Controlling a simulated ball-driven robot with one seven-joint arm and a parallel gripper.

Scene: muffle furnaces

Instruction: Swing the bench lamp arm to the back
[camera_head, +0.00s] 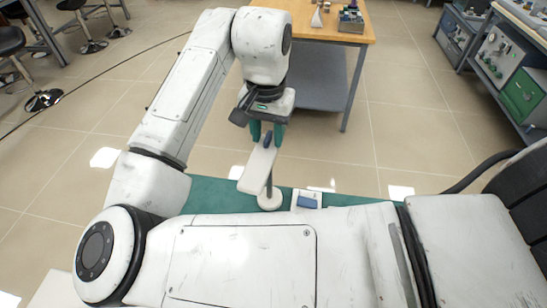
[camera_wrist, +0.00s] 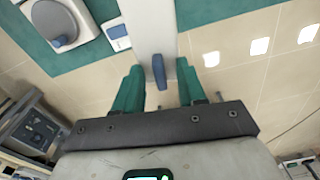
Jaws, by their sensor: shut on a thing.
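The bench lamp's arm is a white bar (camera_head: 255,172) above a green bench top. A thin post rises from its round white base (camera_head: 269,201). A blue handle (camera_head: 267,139) stands at the arm's far end in the head view. In the wrist view the white arm (camera_wrist: 153,28) runs up from the blue handle (camera_wrist: 159,72), which sits between my gripper's fingers (camera_wrist: 160,82). The inner faces of the fingers are not clear.
A small white box with a blue part (camera_head: 308,201) sits right of the lamp base. The green bench top (camera_head: 205,196) is partly hidden by my arm. A wooden-topped table (camera_head: 300,20) stands behind. Open tiled floor lies between, with stools at far left.

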